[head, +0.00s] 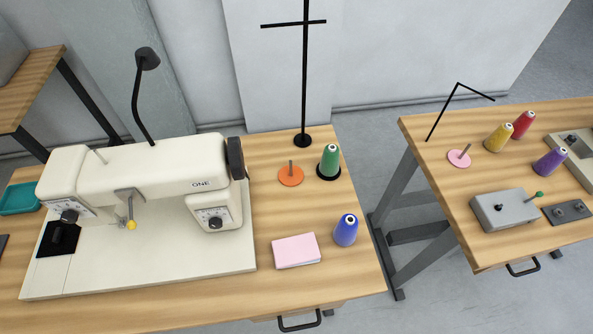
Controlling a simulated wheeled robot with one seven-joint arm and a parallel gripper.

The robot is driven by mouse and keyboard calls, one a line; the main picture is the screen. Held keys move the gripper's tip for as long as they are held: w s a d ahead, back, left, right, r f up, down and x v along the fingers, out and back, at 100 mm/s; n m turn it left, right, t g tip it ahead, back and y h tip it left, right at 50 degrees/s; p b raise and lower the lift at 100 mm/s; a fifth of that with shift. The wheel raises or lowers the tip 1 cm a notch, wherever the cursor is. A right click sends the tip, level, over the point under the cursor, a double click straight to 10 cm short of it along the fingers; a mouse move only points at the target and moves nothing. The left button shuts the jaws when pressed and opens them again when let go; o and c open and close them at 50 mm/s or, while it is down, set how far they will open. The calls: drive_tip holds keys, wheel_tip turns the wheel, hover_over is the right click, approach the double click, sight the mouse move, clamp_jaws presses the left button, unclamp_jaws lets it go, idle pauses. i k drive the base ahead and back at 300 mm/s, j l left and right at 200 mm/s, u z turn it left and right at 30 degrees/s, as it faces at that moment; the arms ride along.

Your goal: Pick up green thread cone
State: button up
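The green thread cone (328,161) stands upright on a round black base (327,174) at the back right of the wooden table (300,222). It is to the right of the sewing machine (150,205). Its top is paler than its sides, and nothing hides it. My gripper is not in view.
An orange disc with a peg (291,174) sits just left of the cone, and a tall black stand (303,90) rises behind. A blue cone (346,230) and a pink pad (296,250) lie nearer the front. A second table (500,235) holds several items across a gap.

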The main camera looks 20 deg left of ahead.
sight(329, 164)
drive_tip(key=i+u, duration=0.4)
drive_tip(key=i+l+u, duration=0.1)
drive_tip(key=i+u, duration=0.25)
drive_tip(key=i, duration=0.2)
